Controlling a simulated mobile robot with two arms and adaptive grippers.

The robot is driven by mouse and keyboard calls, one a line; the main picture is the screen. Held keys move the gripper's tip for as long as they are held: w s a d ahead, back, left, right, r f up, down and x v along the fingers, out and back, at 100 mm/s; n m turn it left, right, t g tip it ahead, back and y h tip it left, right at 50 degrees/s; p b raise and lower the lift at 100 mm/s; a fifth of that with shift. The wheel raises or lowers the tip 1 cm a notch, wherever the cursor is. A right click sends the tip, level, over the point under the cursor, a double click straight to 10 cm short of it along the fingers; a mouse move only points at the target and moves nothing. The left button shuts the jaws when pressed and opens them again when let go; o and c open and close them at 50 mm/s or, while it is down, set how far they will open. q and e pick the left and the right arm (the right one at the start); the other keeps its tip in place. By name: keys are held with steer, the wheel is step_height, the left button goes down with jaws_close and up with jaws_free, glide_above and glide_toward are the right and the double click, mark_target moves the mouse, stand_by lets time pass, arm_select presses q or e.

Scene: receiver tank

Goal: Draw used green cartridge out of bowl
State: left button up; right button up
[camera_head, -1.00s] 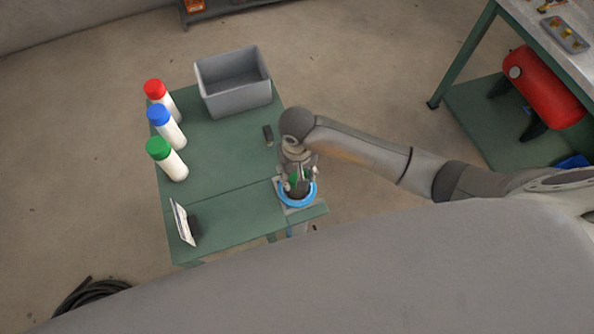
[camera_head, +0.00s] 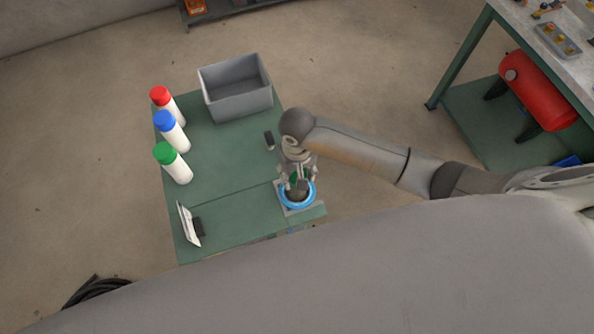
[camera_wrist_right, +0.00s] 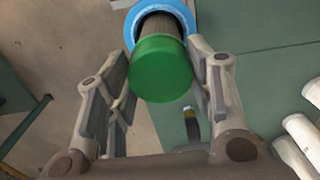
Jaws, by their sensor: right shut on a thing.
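The used cartridge has a green cap (camera_wrist_right: 162,68) and a dark grey body (camera_wrist_right: 158,25). In the right wrist view its body goes into the bowl with the blue ring (camera_wrist_right: 190,15); its lower end is hidden. In the head view the blue-ringed bowl (camera_head: 312,196) sits at the right front corner of the green table. My right gripper (camera_head: 297,180) is over the bowl, pointing down. Its fingers (camera_wrist_right: 165,80) stand on both sides of the green cap, shut on the cartridge. My left gripper is not in view.
A grey bin (camera_head: 236,102) stands at the table's back. White bottles with red (camera_head: 173,110), blue (camera_head: 176,138) and green (camera_head: 179,171) caps stand on the left. A small dark object (camera_head: 269,140) lies near my right arm. A white card (camera_head: 187,225) stands at the front left.

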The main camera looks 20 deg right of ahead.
steer(key=shift+r+p, duration=1.35)
steer(key=shift+p, duration=0.1)
step_height(320, 180, up, 2)
steer(key=shift+r+p, duration=0.15)
steer(key=shift+p, duration=0.85)
steer(key=shift+r, duration=1.05)
